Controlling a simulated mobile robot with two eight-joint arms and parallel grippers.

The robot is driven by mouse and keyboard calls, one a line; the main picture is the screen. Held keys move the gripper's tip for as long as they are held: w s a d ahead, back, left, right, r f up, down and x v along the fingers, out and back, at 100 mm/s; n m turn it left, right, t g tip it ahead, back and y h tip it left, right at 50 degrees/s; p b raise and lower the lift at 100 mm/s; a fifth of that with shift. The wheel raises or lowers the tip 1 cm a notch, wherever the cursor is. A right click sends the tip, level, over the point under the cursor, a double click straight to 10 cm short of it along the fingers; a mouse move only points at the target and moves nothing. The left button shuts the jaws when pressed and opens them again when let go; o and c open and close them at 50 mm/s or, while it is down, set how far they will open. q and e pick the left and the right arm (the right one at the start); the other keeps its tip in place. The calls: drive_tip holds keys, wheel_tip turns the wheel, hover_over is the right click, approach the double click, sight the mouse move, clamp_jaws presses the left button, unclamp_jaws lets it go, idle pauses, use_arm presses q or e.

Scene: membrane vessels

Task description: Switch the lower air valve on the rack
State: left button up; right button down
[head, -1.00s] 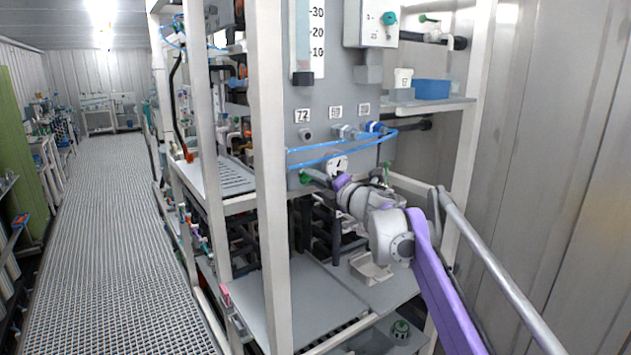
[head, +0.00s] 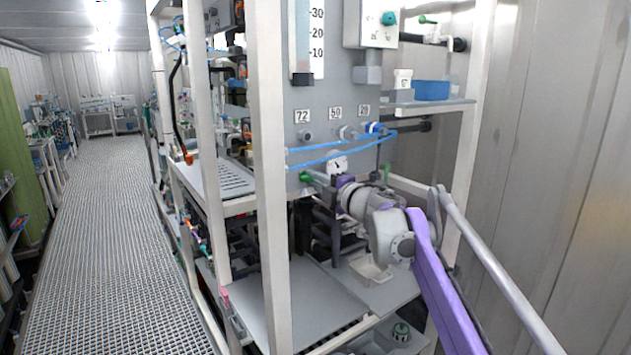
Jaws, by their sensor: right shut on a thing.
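Another green-handled valve (head: 428,20) is higher up at the right. My left gripper is not in view.
Blue tubes (head: 345,149) cross the panel just above my right gripper. A white rack post (head: 268,180) stands to its left. A grated aisle (head: 110,230) is clear at the left.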

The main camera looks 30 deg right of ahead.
drive_tip(key=c, duration=0.9)
unclamp_jaws()
drive_tip(key=shift+o, duration=0.2)
drive_tip(key=s+b, duration=0.1)
drive_tip(key=s, duration=0.9)
drive_tip(key=shift+s+d, duration=0.35)
drive_tip(key=shift+s, duration=0.05)
